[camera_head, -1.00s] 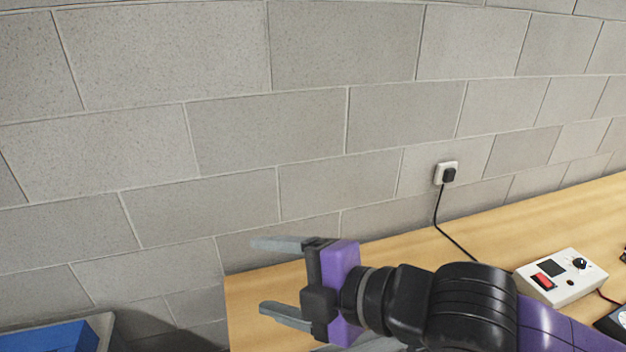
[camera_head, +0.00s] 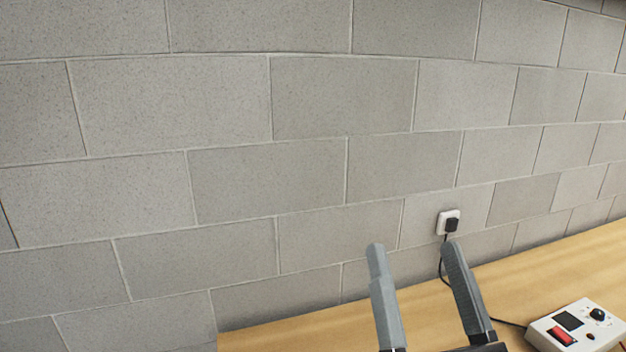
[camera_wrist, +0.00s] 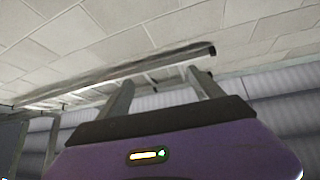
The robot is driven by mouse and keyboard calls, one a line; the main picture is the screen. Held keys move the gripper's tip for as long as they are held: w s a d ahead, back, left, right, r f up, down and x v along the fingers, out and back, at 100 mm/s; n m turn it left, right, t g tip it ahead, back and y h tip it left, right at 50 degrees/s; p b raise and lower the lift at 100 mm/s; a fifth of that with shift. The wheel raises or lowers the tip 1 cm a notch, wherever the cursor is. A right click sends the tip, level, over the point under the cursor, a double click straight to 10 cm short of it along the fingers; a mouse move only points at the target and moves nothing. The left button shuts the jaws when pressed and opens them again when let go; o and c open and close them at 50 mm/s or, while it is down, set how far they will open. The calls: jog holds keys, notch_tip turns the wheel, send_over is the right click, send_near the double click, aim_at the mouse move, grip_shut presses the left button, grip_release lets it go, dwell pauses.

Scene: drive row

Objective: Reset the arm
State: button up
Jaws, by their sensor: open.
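My gripper (camera_head: 414,252) shows at the bottom of the head view, its two grey fingers pointing up and spread apart. It is open, with nothing between the fingers. It stands in front of the wooden bench and the block wall. In the wrist view my gripper (camera_wrist: 158,80) also shows open and empty, with its purple body below and the fingers pointing up toward a wall and a ceiling-like fixture. The rest of my arm is below the head view's edge.
A wooden bench (camera_head: 300,328) runs along the grey block wall (camera_head: 230,180). A white box with a red switch and black knob (camera_head: 577,328) sits on it at the right. A wall socket with a black plug (camera_head: 449,222) has a cable running down behind my fingers.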

jog(key=s+d+f+m+g+h+b, duration=0.1)
jog(key=s+d+f+h, duration=0.1)
jog(key=s+f, duration=0.3)
jog(key=s+d+f+m+g+h, duration=0.2)
jog(key=d+f, duration=0.1)
jog(key=f, duration=0.5)
jog(key=s+d+f+m+g+h+b, duration=0.1)
jog(key=s+d+f+h, duration=0.1)
jog(key=s+f+h, duration=0.3)
jog(key=s+d+f+n+g+y+b, duration=0.1)
jog(key=s+f+n+g+y, duration=0.3)
jog(key=s+f, duration=1.3)
jog(key=shift+d+n+g+y+b, duration=0.4)
jog(key=shift+g+y, duration=0.3)
jog(key=shift+g, duration=0.5)
jog(key=shift+s, duration=0.1)
